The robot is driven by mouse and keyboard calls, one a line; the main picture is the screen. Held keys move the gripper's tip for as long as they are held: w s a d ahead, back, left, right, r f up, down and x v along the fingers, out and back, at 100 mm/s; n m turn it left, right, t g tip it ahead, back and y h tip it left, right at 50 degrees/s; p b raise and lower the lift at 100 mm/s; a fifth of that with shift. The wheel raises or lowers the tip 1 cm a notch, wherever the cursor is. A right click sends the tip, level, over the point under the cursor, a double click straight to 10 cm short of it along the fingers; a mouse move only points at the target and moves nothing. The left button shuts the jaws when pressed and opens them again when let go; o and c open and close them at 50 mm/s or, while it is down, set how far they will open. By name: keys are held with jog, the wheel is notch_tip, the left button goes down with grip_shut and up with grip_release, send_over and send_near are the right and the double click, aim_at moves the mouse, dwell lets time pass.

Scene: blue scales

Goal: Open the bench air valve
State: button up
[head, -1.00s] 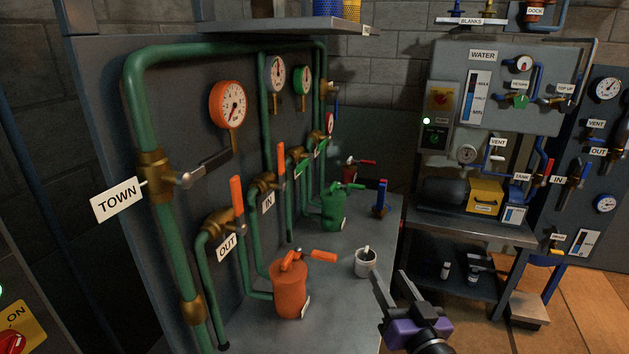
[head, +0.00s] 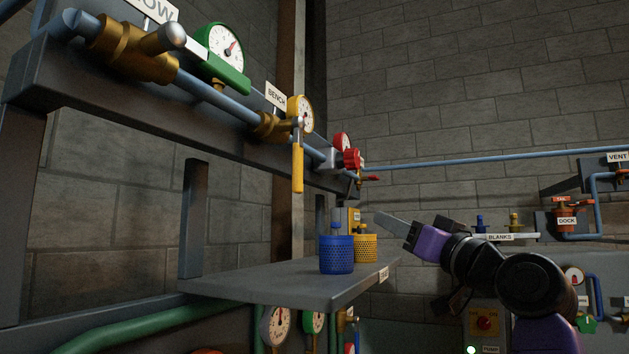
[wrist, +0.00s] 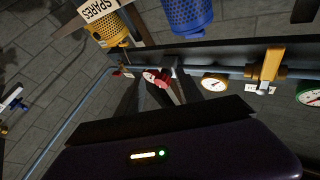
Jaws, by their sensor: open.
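The bench air valve is a brass body (head: 272,126) on the blue pipe beside the "BENCH" label (head: 276,97). Its yellow lever (head: 297,168) hangs straight down, across the pipe line. In the wrist view the yellow lever (wrist: 270,65) shows at the right, in front of the pipe. My gripper (head: 385,220) is open and empty, to the right of the lever and lower in the head view, apart from it. In the wrist view its dark fingers (wrist: 150,92) point toward a red fitting, which is partly hidden behind them.
A yellow-rimmed gauge (head: 300,114) sits beside the valve, with a red valve (head: 352,158) further along. Below, a grey shelf (head: 270,284) holds a blue basket (head: 337,254) and a yellow basket (head: 365,248). A green-rimmed gauge (head: 225,50) is at upper left.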

jog(key=s+a+r+n+g+y, duration=0.2)
jog(key=a+r+n+g+y, duration=0.25)
jog(key=r, duration=0.25)
jog(key=n+g+y+p, duration=0.1)
jog(key=n+g, duration=0.5)
jog(key=g, duration=0.2)
send_near(301, 163)
jog(key=x, duration=0.3)
jog(key=p+x, duration=0.3)
jog(key=x, duration=0.4)
jog(key=shift+w+a, duration=0.1)
jog(key=shift+a, duration=0.2)
grip_shut()
